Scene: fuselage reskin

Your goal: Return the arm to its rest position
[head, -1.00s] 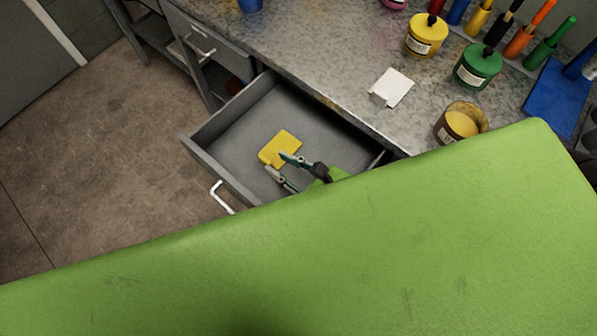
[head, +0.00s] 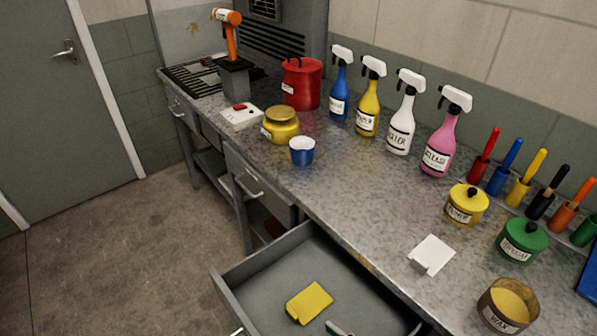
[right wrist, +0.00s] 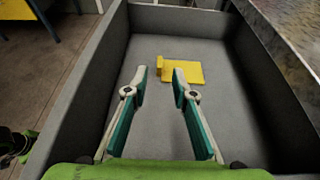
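My right gripper (right wrist: 160,74) is open inside the pulled-out grey drawer (right wrist: 65,95), with its two teal and light-grey fingers apart and nothing between them. A yellow flat piece (right wrist: 186,72) with a raised edge lies on the drawer floor, just beyond the fingertips; I cannot tell if they touch it. In the head view the yellow piece (head: 310,302) lies in the drawer (head: 262,271). Only a fingertip of my right gripper (head: 337,329) shows at the bottom edge.
The workbench (head: 340,205) runs behind the drawer. It holds spray bottles (head: 402,125), a red pot (head: 302,84), a blue cup (head: 302,151), a white piece (head: 432,254), a wax jar (head: 508,308) and upright markers. Open floor (head: 130,260) lies to the left.

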